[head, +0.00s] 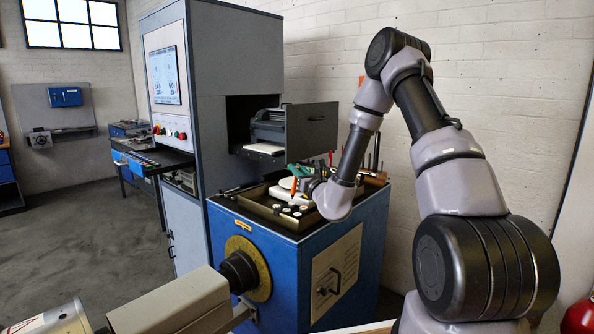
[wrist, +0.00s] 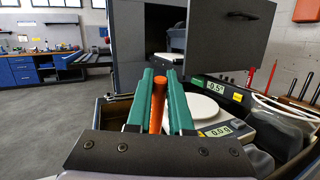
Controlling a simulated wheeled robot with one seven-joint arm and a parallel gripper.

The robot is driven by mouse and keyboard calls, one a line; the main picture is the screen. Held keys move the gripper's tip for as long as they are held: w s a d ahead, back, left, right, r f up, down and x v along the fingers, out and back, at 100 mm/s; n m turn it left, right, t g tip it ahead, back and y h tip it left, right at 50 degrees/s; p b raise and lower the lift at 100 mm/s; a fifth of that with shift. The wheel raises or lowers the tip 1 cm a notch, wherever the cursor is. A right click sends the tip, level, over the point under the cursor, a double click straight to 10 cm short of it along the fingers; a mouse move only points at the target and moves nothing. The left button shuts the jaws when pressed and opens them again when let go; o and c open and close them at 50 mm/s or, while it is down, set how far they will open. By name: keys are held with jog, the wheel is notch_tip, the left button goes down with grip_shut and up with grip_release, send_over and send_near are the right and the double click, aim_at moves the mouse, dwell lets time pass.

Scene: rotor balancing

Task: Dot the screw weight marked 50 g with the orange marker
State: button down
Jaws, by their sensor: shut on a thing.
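My gripper (wrist: 158,105) is shut on the orange marker (wrist: 158,100), which stands between its two green fingers in the wrist view. In the head view my gripper (head: 302,172) is over the tray on the blue cabinet, and the orange marker (head: 294,187) shows below the fingers. Several small screw weights (head: 291,211) with pale tops lie in the dark tray (head: 250,205), below and beside the marker. Their markings are too small to read, so I cannot tell which is 50 g. Whether the marker touches anything is not clear.
An open grey door (head: 312,128) stands above the tray. A screen cabinet (head: 166,75) is at left.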

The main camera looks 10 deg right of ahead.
jog(key=shift+f, duration=0.75)
dwell(1.1)
dwell(0.5)
jog(key=shift+r, duration=3.5)
